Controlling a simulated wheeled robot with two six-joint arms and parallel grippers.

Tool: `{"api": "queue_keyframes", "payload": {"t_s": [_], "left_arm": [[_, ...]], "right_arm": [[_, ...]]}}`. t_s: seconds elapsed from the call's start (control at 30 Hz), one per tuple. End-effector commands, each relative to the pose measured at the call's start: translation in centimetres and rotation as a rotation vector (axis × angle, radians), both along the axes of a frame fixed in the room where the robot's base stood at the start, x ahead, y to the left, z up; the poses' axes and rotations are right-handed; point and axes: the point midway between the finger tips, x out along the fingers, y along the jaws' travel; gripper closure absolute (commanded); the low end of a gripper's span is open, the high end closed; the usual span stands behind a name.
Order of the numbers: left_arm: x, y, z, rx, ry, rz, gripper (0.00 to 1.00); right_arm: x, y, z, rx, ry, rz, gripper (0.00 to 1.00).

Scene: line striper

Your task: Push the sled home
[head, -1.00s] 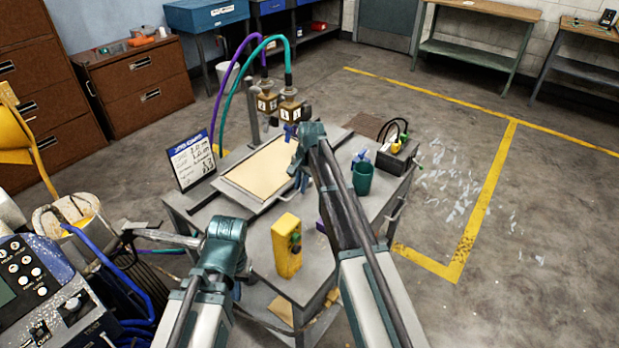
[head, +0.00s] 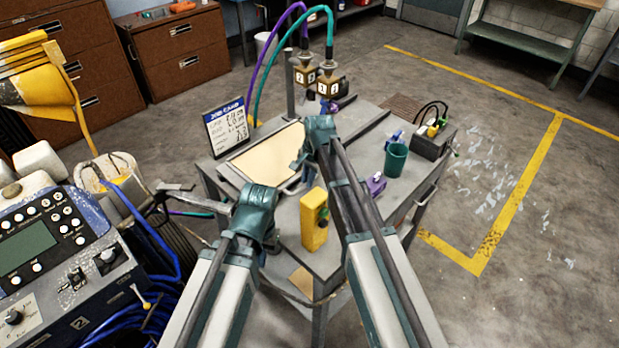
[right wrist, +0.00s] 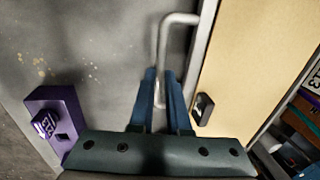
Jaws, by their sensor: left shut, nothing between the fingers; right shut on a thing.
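The sled, a grey-framed tray with a cream panel (head: 268,155), lies on the cart top. Its metal handle (right wrist: 163,45) shows in the right wrist view, beside the cream panel (right wrist: 245,60). My right gripper (head: 297,168) is at the sled's near right edge. In the right wrist view its blue fingers (right wrist: 167,98) are shut on the handle. The right arm hides part of the sled in the head view. My left gripper (head: 172,187) is shut and empty, left of the cart and apart from the sled.
Two numbered nozzles (head: 317,77) with purple and green hoses stand behind the sled. A job card (head: 227,128) stands at its left. A yellow block (head: 314,219), a purple block (head: 376,183) and a green cup (head: 396,159) stand on the cart. A control panel (head: 55,245) is at left.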

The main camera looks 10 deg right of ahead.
Motion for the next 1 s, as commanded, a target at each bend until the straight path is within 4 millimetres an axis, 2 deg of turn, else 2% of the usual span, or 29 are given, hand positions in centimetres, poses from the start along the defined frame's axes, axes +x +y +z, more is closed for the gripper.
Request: {"api": "queue_keyframes", "payload": {"t_s": [0.17, 0.2, 0.33, 0.73, 1.0], "left_arm": [[0.0, 0.0, 0.0, 0.0, 0.0, 0.0, 1.0], [0.0, 0.0, 0.0, 0.0, 0.0, 0.0, 1.0], [0.0, 0.0, 0.0, 0.0, 0.0, 0.0, 1.0], [0.0, 0.0, 0.3, 0.0, 0.0, 0.0, 1.0], [0.0, 0.0, 2.4, 0.0, 0.0, 0.0, 1.0]], "right_arm": [[-0.4, 0.4, -0.1, 0.006, 0.009, 0.005, 1.0], [-0.5, 0.4, -0.1, 0.007, 0.009, 0.005, 0.78], [-0.4, 0.3, -0.1, 0.005, 0.008, 0.005, 0.55], [-0.3, 0.2, 0.2, 0.004, 0.004, 0.003, 0.55], [-0.5, 0.0, 2.4, 0.004, 0.004, 0.003, 0.55]]}}
